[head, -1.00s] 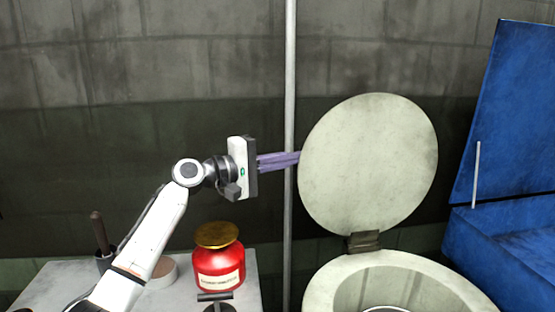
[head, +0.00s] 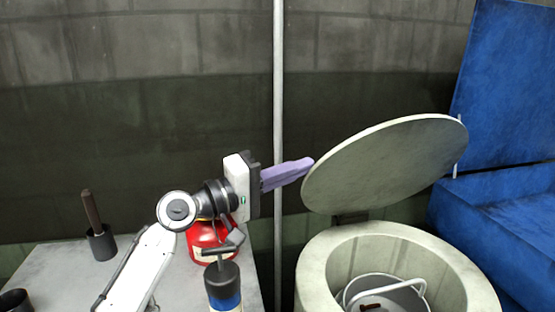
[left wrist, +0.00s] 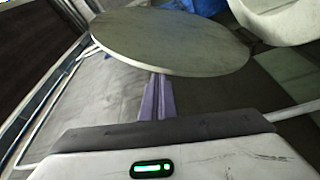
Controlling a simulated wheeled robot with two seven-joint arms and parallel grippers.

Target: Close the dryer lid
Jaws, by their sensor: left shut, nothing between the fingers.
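The dryer lid (head: 385,165) is a round, pale grey disc, tilted partway down over the open dryer (head: 318,262) with a clear gap between them. The dryer is a pale round drum, and a bucket with a handle (head: 405,295) shows inside it. My left gripper (head: 310,162) is shut and empty, its purple fingers at the lid's left edge. In the left wrist view the fingers (left wrist: 158,95) reach up to the near edge of the lid (left wrist: 170,40); whether they touch it I cannot tell. My right gripper is not in view.
A grey table (head: 55,265) at the lower left holds a red container (head: 205,245), a dark cup with a stick (head: 102,243) and a blue-black pump-like item (head: 223,285). A thin upright pole (head: 279,110) stands behind my gripper. A blue open bin (head: 500,210) is at the right.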

